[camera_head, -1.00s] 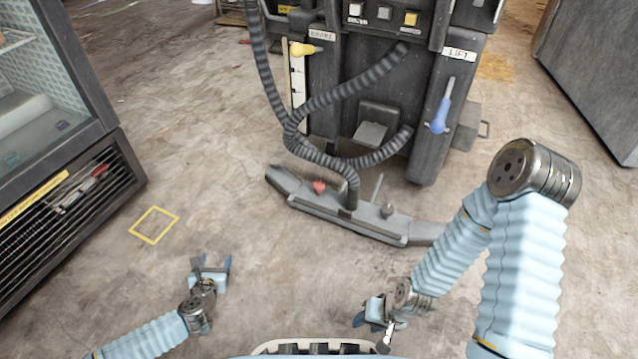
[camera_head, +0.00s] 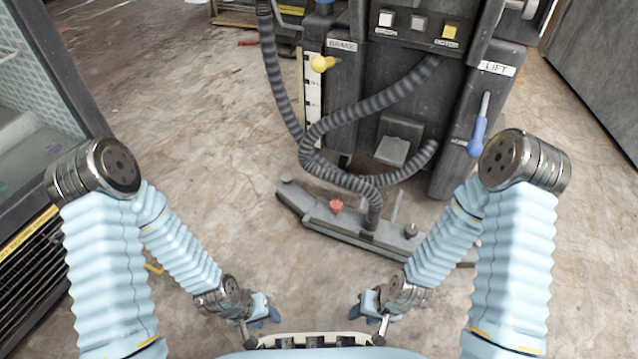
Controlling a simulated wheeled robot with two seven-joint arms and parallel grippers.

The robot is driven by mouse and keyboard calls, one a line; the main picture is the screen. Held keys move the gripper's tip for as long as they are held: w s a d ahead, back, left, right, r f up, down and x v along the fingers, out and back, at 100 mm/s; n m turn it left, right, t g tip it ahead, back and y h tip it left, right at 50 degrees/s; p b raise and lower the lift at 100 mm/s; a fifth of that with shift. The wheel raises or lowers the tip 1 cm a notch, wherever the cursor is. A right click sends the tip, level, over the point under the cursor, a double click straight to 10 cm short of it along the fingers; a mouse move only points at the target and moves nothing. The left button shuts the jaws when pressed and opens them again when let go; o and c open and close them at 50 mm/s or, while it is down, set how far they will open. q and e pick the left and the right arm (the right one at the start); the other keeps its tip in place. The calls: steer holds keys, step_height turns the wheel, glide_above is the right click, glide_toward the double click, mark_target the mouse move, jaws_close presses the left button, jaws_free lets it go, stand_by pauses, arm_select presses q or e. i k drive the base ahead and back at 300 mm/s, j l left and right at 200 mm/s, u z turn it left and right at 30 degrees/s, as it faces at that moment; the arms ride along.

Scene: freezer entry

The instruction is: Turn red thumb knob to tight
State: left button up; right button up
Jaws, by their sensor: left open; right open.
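The red thumb knob (camera_head: 336,206) is small and sits on top of the grey floor nozzle (camera_head: 318,215) of the machine, left of where the hose meets it. Its turn marking is too small to read. My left gripper (camera_head: 272,312) is low in the picture, open and empty, well short of the knob. My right gripper (camera_head: 357,308) is also low, open and empty, to the right of the left one. Neither gripper touches the knob or the nozzle.
The dark machine (camera_head: 400,110) stands behind the nozzle with a ribbed hose (camera_head: 375,90), a yellow knob (camera_head: 322,63) and a blue lift lever (camera_head: 478,135). A glass-fronted cabinet (camera_head: 40,120) stands at left. Concrete floor (camera_head: 215,110) is open between them.

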mark_target(336, 205)
steer(key=i+j+z, duration=0.25)
steer(key=z, duration=0.15)
steer(key=i+j+z, duration=0.15)
steer(key=j+z, duration=0.2)
steer(key=i+j+z, duration=0.15)
steer(key=j+z, duration=0.25)
